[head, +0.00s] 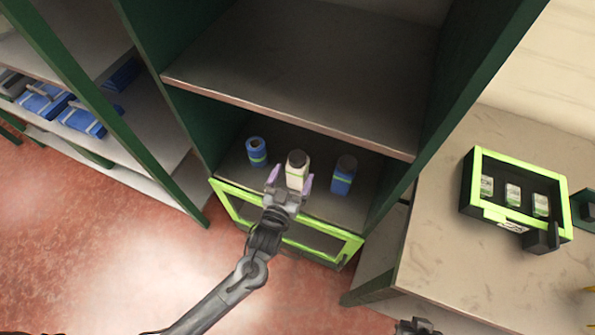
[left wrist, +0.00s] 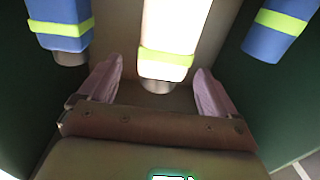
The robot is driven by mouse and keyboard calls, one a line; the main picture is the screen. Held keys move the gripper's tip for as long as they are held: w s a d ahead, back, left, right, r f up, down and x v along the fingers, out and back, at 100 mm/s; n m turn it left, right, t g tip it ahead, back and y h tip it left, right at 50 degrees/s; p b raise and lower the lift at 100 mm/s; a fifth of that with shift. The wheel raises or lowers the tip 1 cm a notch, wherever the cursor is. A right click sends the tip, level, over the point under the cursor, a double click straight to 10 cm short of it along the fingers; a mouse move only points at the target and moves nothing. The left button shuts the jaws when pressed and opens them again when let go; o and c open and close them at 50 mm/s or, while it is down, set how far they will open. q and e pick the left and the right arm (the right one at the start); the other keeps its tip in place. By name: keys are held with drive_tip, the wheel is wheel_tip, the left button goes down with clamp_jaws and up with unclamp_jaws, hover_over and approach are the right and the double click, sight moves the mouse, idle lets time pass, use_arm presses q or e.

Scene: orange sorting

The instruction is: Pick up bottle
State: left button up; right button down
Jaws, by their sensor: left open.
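A white bottle (head: 297,169) with a dark cap and a green band stands on the lower cabinet shelf, between two blue bottles, one on its left (head: 256,151) and one on its right (head: 343,176). My left gripper (head: 291,180) is open, its pale purple fingers on either side of the white bottle in the head view. In the left wrist view the white bottle (left wrist: 175,30) shows between and beyond the spread fingertips (left wrist: 160,80); I cannot tell if they touch it. A dark part at the bottom edge (head: 415,326) looks like my right gripper, mostly cut off.
A green-framed front (head: 290,240) borders the lower shelf, and the upper shelf (head: 300,75) overhangs behind. Green cabinet walls stand at both sides. A black and green crate (head: 468,195) with several small items is on the right counter. Blue boxes (head: 85,120) lie on the left shelving.

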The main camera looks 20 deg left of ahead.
sight(294, 171)
use_arm(q)
drive_tip(key=shift+w, duration=0.35)
drive_tip(key=w+b, duration=0.1)
drive_tip(key=w, duration=0.2)
drive_tip(key=shift+w+a+b, duration=0.1)
drive_tip(key=shift+a+b, duration=0.1)
drive_tip(key=shift+b, duration=0.2)
drive_tip(key=shift+w, duration=0.6)
drive_tip(key=shift+r, duration=0.1)
drive_tip(key=c, duration=1.3)
drive_tip(key=shift+o, duration=0.2)
